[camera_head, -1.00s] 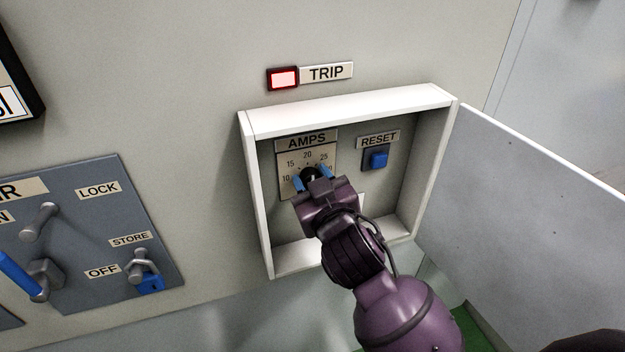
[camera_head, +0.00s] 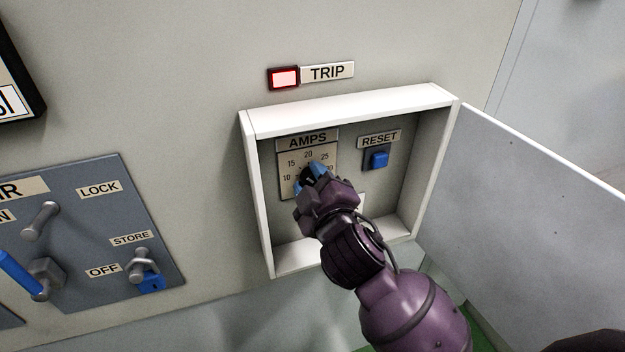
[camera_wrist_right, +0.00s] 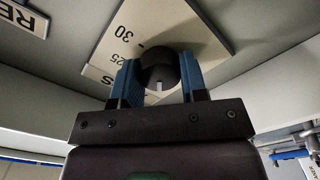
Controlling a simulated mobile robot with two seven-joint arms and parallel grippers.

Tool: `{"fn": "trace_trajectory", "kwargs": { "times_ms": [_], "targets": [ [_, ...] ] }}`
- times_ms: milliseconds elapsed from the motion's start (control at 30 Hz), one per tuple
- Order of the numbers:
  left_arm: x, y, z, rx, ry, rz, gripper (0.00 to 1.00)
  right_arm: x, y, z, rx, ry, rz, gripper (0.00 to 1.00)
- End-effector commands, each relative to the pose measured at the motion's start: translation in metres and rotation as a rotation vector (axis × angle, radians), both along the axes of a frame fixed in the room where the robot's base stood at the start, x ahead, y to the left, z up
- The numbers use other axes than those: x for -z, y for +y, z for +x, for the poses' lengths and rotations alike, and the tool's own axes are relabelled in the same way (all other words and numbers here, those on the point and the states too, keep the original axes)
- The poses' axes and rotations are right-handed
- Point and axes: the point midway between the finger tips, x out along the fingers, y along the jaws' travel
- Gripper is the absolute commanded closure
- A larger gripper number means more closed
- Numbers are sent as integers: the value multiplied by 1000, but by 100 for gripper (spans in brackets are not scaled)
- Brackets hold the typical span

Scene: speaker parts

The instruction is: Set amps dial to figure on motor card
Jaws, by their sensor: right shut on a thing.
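The amps dial is a round black knob (camera_head: 306,174) on a pale scale plate (camera_head: 288,160) under an AMPS label, inside an open white-framed box. My right gripper (camera_head: 309,178) is shut on the dial, with a blue finger on each side. In the right wrist view the knob (camera_wrist_right: 160,68) sits between the fingers and has a short white mark on its face. The figures 25 and 30 show on the plate (camera_wrist_right: 125,40) there; the figure at the mark is hidden. No readable motor card shows. My left gripper is not in view.
A blue RESET button (camera_head: 376,159) is right of the dial. The box door (camera_head: 530,200) stands open at right. A lit red TRIP lamp (camera_head: 284,78) is above. A grey switch panel (camera_head: 90,240) with handles is at left. A pale plate is partly hidden behind my gripper.

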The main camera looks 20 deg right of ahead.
Motion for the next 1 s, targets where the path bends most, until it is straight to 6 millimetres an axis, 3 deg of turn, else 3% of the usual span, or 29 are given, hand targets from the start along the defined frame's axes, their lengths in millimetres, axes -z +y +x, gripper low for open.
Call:
{"fn": "trace_trajectory", "kwargs": {
  "times_ms": [667, 700, 800, 867, 1000],
  "targets": [
    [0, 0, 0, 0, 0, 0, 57, 1, 0, 0, 0, 0, -75, 84],
    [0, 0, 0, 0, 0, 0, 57, 1, 0, 0, 0, 0, -75, 59],
    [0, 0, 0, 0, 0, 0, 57, 1, 0, 0, 0, 0, -75, 44],
    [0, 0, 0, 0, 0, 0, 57, 1, 0, 0, 0, -1, -75, 35],
    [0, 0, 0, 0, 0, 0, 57, 1, 0, 0, 0, -1, -74, 35]
  ]
}}
